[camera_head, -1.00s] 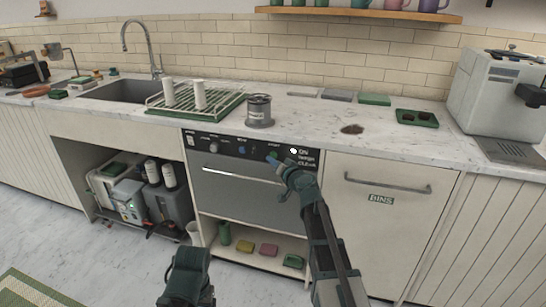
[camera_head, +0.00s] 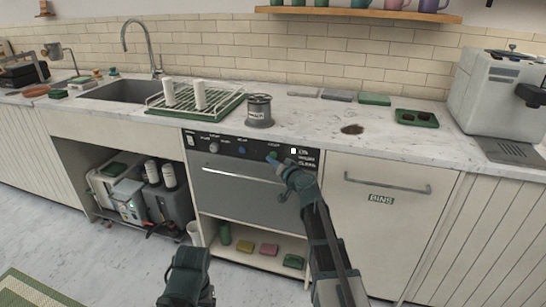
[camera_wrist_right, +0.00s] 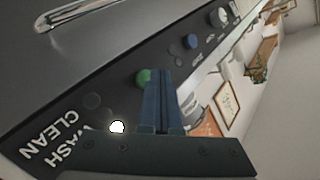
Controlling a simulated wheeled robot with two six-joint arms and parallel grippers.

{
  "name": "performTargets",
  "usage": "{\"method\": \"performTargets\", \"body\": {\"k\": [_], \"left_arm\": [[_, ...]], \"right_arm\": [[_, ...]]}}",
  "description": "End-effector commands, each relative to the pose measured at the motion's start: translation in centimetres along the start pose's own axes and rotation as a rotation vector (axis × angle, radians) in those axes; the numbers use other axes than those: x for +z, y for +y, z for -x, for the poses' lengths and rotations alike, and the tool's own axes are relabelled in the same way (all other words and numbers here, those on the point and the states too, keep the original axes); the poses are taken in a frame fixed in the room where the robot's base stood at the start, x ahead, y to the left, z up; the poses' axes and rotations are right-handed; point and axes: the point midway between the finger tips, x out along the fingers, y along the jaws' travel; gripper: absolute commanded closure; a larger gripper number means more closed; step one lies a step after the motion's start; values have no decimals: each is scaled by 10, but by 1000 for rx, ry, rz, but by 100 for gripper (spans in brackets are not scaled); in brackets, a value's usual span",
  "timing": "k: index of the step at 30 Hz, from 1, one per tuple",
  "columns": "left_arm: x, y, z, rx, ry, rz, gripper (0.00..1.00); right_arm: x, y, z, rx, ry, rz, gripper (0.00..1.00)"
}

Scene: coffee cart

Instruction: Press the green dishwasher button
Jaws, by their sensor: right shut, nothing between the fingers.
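The dishwasher (camera_head: 238,190) has a silver front and a dark control panel below the counter. The green button (camera_wrist_right: 143,78) is on that panel and also shows in the head view (camera_head: 273,154). My right gripper (camera_head: 280,162) is shut and empty, with its fingertips at the panel close to the green button. In the right wrist view its fingers (camera_wrist_right: 161,75) stand just beside the button and partly overlap it. I cannot tell whether they touch it. My left gripper (camera_head: 186,272) hangs low over the floor; its fingers are not clear.
A blue button (camera_wrist_right: 191,41) and a knob (camera_wrist_right: 222,16) are farther along the panel. A white light (camera_wrist_right: 117,127) glows near the WASH and CLEAN labels. Below is a shelf (camera_head: 254,250) with coloured sponges. A bins door (camera_head: 381,180) stands to the right.

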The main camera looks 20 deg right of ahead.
Motion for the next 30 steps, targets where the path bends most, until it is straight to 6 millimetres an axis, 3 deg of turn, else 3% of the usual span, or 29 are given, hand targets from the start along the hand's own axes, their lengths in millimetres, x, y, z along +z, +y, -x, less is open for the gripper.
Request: {"method": "performTargets", "body": {"k": [30], "left_arm": [[0, 0, 0, 0, 0, 0, 24]], "right_arm": [[-5, 5, -7, 0, 0, 0, 100]]}}
